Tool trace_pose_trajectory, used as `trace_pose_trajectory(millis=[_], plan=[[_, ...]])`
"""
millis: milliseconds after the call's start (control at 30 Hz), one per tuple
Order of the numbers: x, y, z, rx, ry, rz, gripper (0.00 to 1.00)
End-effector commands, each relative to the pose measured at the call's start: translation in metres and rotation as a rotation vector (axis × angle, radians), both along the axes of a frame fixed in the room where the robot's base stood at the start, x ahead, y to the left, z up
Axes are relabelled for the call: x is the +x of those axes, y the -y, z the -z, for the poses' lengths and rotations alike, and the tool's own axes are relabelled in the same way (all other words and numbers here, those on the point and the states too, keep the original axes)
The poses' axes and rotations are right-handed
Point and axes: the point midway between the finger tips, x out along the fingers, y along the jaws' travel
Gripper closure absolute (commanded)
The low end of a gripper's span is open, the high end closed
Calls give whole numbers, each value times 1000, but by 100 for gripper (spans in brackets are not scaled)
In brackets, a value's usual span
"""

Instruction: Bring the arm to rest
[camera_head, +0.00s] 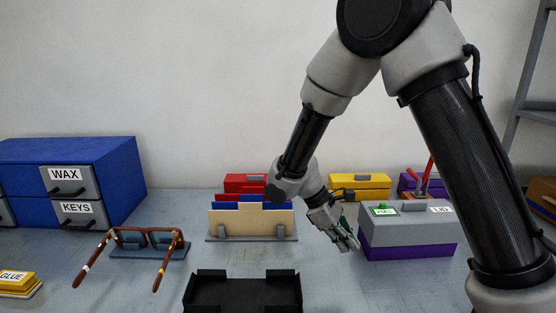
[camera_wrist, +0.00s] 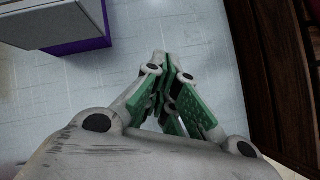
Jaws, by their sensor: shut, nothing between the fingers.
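My gripper (camera_head: 347,244) is at the end of my arm, in the middle right of the head view. It points down over the table, between the file rack and the grey-lidded purple box. In the wrist view my gripper (camera_wrist: 167,62) has its green-padded fingers closed together with nothing between them. The table surface shows below the fingers. The eyeglass frames (camera_head: 135,240) sit on a dark blue stand at the left, well apart from my gripper.
The purple box with grey lid (camera_head: 410,240) stands close right of my gripper. A file rack (camera_head: 251,224) is to its left and a black tray (camera_head: 243,294) in front. Red (camera_head: 246,184) and yellow (camera_head: 360,187) boxes stand behind. Blue drawers (camera_head: 122,172) are far left.

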Motion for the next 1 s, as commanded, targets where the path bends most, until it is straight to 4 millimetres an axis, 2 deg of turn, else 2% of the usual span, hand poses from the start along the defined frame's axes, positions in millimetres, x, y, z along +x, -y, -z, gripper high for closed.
trace_pose_trajectory(millis=[33, 200, 500, 733, 900, 1000], plan=[[-8, 10, -18, 37, 33, 70, 100], [-40, 47, -71, 176, 155, 332, 100], [-108, 107, -147, 437, 413, 741, 100], [-151, 145, -187, 590, 644, 918, 100], [-165, 164, -212, 634, 783, 971, 100], [-169, 170, -217, 637, 819, 993, 100]])
